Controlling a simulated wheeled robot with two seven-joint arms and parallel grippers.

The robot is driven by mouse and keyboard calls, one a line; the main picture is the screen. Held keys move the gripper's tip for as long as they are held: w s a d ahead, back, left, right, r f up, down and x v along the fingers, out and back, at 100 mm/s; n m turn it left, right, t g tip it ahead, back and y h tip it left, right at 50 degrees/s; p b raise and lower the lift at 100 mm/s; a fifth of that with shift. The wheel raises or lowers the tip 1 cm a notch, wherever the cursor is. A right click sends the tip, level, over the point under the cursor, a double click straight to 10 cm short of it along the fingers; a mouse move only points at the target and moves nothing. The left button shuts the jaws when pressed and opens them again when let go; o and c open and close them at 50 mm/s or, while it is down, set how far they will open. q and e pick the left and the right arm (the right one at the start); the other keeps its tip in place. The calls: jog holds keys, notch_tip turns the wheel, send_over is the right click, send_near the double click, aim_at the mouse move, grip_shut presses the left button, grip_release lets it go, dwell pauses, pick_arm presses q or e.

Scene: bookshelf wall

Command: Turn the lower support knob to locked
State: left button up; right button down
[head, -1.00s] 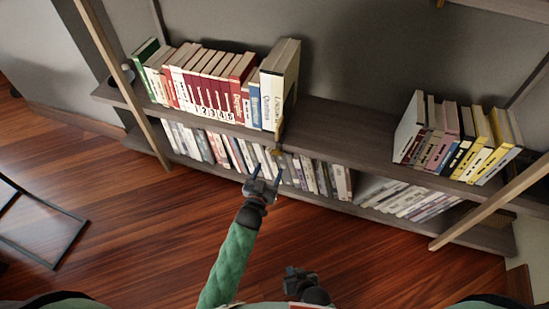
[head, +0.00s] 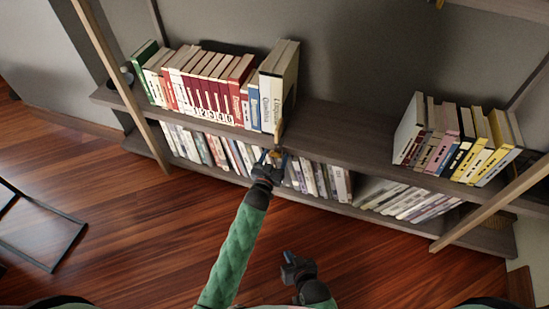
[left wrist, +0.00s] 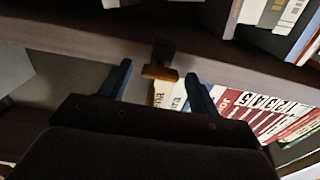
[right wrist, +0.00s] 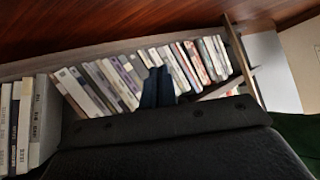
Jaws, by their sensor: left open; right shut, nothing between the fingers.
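The lower support knob (left wrist: 160,73) is a small brass-brown bar on a dark mount at the shelf's front edge. In the left wrist view it lies crosswise between my left gripper's blue fingertips (left wrist: 157,78), with gaps on both sides. In the head view the knob (head: 276,152) is partly hidden by my open left gripper (head: 271,160), just below the board's edge near the tall white books. My right gripper (head: 290,268) is low over the floor, away from the shelf. Its fingers (right wrist: 157,86) are shut and empty.
The upper board (head: 335,135) holds red and white books (head: 205,85) left and yellow-topped books (head: 470,145) right. More books (head: 325,180) fill the lower shelf behind the left gripper. Slanted wooden posts (head: 490,208) stand at both ends.

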pick_arm(q)
jog(key=c, duration=1)
pick_arm(e)
jog(key=shift+f, duration=0.15)
jog(key=shift+s, duration=0.15)
